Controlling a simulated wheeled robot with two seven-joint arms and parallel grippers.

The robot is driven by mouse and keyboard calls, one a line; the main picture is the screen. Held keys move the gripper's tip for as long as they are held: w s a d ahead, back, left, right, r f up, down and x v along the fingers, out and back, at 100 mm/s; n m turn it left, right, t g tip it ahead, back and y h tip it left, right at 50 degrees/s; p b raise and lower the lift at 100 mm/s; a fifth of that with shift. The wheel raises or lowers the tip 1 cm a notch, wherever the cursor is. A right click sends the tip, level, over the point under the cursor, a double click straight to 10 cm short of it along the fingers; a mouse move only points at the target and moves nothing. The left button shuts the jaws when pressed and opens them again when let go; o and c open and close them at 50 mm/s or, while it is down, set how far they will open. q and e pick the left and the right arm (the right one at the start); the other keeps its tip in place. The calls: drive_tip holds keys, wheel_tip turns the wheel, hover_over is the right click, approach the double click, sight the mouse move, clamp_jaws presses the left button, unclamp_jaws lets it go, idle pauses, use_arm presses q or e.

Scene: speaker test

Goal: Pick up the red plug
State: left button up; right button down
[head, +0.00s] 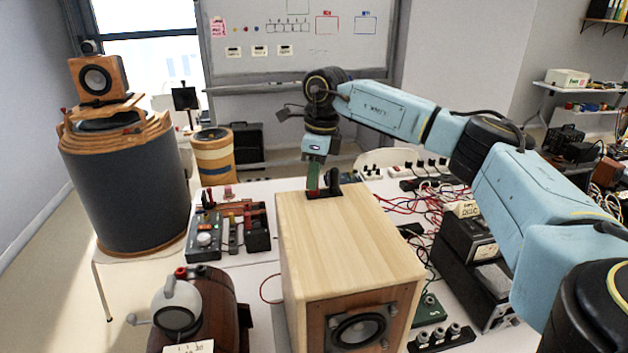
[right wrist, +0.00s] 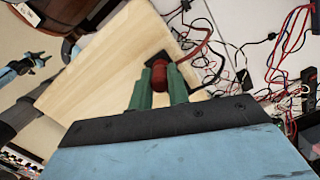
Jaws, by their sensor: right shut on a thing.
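The red plug (right wrist: 160,76) is a rounded red piece between the two green fingers of my right gripper (right wrist: 160,92) in the right wrist view. The gripper is shut on it. In the head view my right gripper (head: 319,182) points down at the far end of the wooden speaker box (head: 345,235), over a black plate (head: 325,193) on its top. The fingers mostly hide the plug there. I cannot tell whether the plug is still seated in the plate. My left gripper does not show in the head view; a small blue and dark claw-like part (right wrist: 26,64) in the right wrist view may be it.
Red and black cables lie on the white table right of the box. Black electronic units (head: 470,250) stand on the right. A brown barrel-shaped device (head: 215,305) and a control panel (head: 205,238) stand on the left. The wooden box top is mostly clear.

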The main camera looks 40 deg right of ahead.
wheel_tip(320, 180, up, 10)
drive_tip(key=shift+r, duration=0.1)
idle(0.6)
wheel_tip(320, 180, up, 4)
drive_tip(key=p, duration=0.4)
drive_tip(key=shift+p, duration=0.3)
